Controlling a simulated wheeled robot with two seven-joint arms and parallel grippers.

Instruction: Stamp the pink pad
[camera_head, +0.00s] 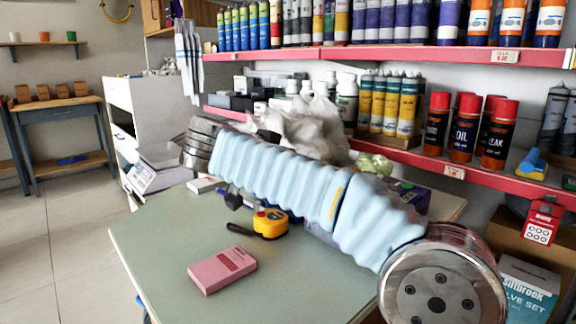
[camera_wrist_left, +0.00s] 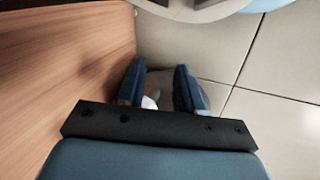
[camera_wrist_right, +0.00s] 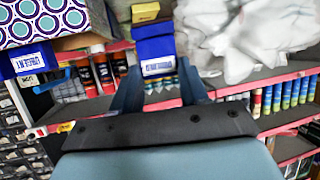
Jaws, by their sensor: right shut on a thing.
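A pink pad (camera_head: 222,268) lies flat on the green-grey table top (camera_head: 160,245) in the head view, clear of everything else. A small dark thing (camera_head: 233,200) shows below the pale blue sleeve of my right arm; I cannot tell what it is. My right gripper (camera_wrist_right: 157,78) shows in the right wrist view, fingers apart with shelf boxes behind; the thing it holds cannot be made out. My left gripper (camera_wrist_left: 159,70) is open over the tiled floor beside a wooden panel. Neither gripper can be made out in the head view.
A yellow tape measure (camera_head: 269,223) lies behind the pad. A small white block (camera_head: 205,184) lies at the table's back left. Red-edged shelves (camera_head: 391,55) with cans and tubes stand behind. My right arm crosses over the table; its front left is clear.

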